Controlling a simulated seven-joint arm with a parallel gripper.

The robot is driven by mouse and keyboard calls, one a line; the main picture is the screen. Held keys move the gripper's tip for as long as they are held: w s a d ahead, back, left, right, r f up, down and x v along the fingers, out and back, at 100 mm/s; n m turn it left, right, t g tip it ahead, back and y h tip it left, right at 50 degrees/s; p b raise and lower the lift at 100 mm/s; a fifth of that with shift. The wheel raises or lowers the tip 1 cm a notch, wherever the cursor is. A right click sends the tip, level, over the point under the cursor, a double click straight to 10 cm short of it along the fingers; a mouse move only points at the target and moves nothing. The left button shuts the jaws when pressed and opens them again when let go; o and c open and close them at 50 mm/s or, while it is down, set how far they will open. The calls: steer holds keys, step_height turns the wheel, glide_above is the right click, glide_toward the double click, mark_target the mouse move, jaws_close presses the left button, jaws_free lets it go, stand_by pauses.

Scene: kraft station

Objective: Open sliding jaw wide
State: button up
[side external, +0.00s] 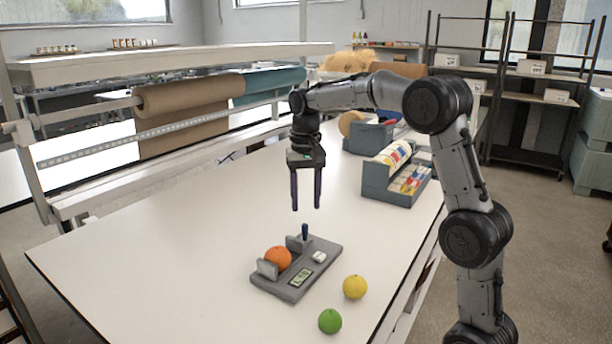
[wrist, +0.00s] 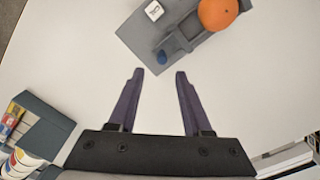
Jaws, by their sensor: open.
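A grey device with two upright jaws (side external: 291,278) lies on the white table and shows a small display on its base. An orange (side external: 278,258) sits between the jaws; it also shows in the wrist view (wrist: 217,13). A blue knob (side external: 305,231) stands at the device's far jaw and shows in the wrist view (wrist: 162,56). Whether the orange touches both jaws I cannot tell. My gripper (side external: 307,208) is open and empty, pointing down above the table, behind and above the knob. In the wrist view its purple fingers (wrist: 158,73) are apart, short of the knob.
A yellow fruit (side external: 355,287) and a green fruit (side external: 330,321) lie right of the device near the table's edge. A grey bin with coloured rolls and labels (side external: 397,181) stands at the back right. The table's left side is clear (side external: 150,240).

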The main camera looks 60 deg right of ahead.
mark_target(305, 224)
step_height(305, 224, up, 7)
stand_by(0.3)
steer(key=shift+f, duration=0.1)
steer(key=s+a+r+n+t, duration=0.3)
steer(key=s+a+r, duration=0.3)
steer(key=s+a, duration=0.5)
steer(key=s+a+f+n+t, duration=0.2)
steer(key=s+f+n, duration=0.4)
steer(key=s+f, duration=0.7)
steer(key=shift+s+a+f+t, duration=0.3)
steer(key=shift+a+f, duration=0.05)
